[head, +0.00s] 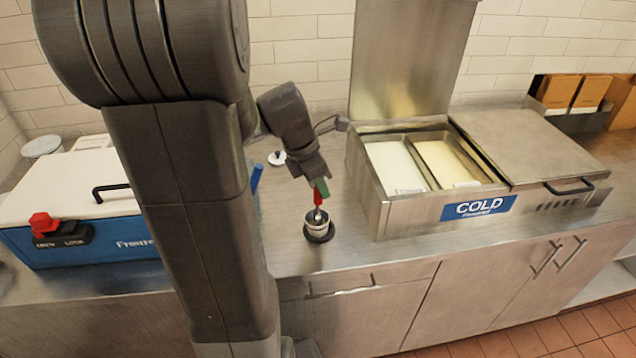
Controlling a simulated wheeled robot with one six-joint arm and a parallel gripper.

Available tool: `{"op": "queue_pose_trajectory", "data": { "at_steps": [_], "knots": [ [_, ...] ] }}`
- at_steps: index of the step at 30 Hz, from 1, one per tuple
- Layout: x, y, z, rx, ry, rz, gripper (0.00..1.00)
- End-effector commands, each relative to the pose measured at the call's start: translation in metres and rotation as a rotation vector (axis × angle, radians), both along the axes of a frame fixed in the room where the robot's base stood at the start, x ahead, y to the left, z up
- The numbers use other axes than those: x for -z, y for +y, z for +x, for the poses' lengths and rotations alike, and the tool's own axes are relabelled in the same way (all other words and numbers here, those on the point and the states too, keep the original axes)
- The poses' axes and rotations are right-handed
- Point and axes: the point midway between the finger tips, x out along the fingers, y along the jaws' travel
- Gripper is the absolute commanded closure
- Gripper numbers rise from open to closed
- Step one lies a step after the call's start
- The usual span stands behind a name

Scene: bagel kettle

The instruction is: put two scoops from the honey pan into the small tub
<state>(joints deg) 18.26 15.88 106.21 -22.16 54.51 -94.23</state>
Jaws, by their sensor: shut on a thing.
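My gripper (317,184) is shut on a scoop with a red handle (316,196), above the counter left of the cold unit. The tub stands on a dark round base (319,238). Two pans sit in the open cold unit, a white-filled one (397,165) and a cream-yellow one (446,160). I cannot read which is honey, nor see whether the scoop is loaded.
The cold unit (480,208) has its left lid raised and its right lid (530,145) closed. A blue and white chest (110,240) with a red knob stands left. A small white round item (277,158) lies behind my gripper. Orange boxes (590,92) stand back right.

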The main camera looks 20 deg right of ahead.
Motion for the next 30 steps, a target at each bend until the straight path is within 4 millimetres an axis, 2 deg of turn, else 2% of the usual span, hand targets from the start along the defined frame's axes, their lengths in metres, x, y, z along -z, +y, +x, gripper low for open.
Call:
{"op": "queue_pose_trajectory", "data": {
  "at_steps": [30],
  "knots": [
    [-0.068,0.000,0.000,0.000,-0.001,0.000,1.00]
  ]
}}
